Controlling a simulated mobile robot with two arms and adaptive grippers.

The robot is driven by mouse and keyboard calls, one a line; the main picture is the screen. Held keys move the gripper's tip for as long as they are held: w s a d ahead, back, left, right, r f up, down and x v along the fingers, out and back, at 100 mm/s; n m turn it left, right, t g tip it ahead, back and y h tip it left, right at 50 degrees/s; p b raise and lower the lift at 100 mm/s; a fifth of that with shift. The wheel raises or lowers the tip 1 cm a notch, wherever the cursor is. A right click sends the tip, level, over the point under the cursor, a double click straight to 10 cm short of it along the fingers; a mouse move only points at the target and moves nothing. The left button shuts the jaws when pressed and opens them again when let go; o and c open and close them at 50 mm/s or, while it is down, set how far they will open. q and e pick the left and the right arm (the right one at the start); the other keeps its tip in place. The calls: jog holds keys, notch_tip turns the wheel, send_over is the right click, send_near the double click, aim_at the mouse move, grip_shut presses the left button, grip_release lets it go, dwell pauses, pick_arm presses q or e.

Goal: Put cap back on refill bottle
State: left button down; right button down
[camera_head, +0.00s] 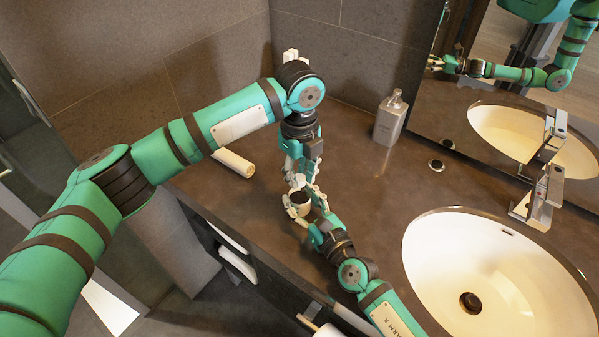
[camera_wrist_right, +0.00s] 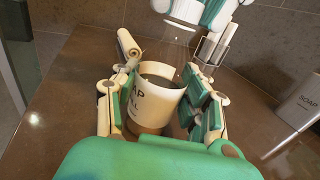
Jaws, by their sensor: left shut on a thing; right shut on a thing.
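In the head view the bottle (camera_head: 299,198) shows small between the fingers of my right gripper (camera_head: 301,206).
A grey soap dispenser (camera_head: 389,120) stands at the back; it also shows in the wrist view (camera_wrist_right: 302,100). A rolled white towel (camera_head: 233,162) lies left of the grippers. The sink (camera_head: 495,270) and tap (camera_head: 540,200) are at right. The counter's front edge is close.

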pick_arm(q)
jog(key=c, duration=1)
grip_release()
jog(key=shift+c, duration=0.2)
jog(key=shift+r, duration=0.1)
notch_tip(320, 180, up, 12)
pick_arm(e)
jog(key=c, duration=0.6)
grip_release()
jog(key=v, duration=1.2)
jog(key=shift+s, duration=0.1)
